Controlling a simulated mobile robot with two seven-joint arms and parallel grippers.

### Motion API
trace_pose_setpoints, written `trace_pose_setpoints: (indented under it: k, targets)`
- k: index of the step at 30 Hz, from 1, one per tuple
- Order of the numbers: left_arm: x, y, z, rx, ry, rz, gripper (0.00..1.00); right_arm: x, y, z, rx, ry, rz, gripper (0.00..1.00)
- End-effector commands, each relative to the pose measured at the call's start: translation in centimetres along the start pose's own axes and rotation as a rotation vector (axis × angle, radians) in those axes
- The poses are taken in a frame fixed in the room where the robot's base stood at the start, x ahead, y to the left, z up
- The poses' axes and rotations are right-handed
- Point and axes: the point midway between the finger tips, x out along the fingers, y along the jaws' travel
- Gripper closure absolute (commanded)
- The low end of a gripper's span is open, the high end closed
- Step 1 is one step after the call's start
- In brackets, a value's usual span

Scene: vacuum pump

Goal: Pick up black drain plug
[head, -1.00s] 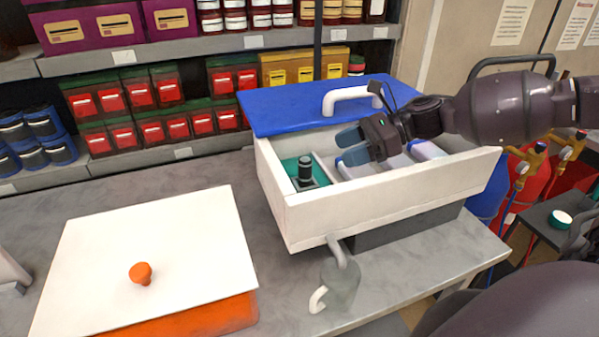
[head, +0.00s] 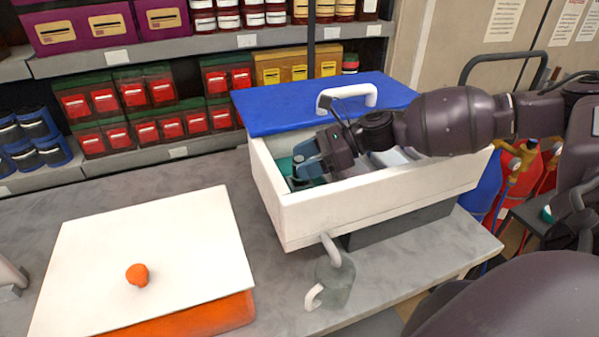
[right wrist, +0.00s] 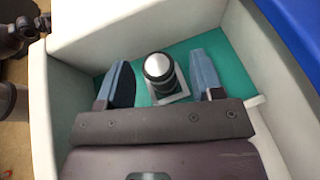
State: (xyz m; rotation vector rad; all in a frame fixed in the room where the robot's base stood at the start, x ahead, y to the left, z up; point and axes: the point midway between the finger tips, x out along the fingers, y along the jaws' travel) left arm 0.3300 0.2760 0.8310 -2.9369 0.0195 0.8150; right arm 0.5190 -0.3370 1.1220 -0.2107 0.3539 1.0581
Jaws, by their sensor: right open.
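The black drain plug (right wrist: 158,75), an upright black cylinder with a silvery top and a pale square base, stands on the green floor of a compartment in the white box (head: 380,207). My right gripper (head: 300,161) reaches down into the left end of this box and hides most or all of the plug in the head view. In the right wrist view its two blue fingers are open, one on each side of the plug, with gaps between them and it. My left gripper is not in view.
A blue lid (head: 270,110) with a white handle lies at the box's back. White box walls stand close around my right gripper. A grey-green jug (head: 336,280) stands in front. An orange container with a white lid (head: 150,245) sits at left. Shelves with jars and boxes line the back.

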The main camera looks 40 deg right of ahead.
Motion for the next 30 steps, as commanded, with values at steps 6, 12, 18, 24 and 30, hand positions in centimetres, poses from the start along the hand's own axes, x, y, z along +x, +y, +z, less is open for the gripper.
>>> trace_pose_setpoints:
  k: [6,12,18,24,30]
  targets:
    - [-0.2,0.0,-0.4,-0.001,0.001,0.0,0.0,1.5,0.0,0.0,0.001,0.0,0.0,0.39]
    - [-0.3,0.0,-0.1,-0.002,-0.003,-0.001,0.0,1.6,0.0,-0.1,0.002,0.001,0.0,0.39]
    - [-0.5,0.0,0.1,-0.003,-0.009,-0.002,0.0,1.6,0.0,-0.1,0.002,0.001,0.0,0.62]
    - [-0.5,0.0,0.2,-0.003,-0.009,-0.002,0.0,1.6,0.0,-0.1,0.001,0.001,0.0,0.93]
    - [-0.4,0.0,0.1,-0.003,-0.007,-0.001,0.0,1.6,0.0,0.0,0.001,0.0,0.0,0.94]
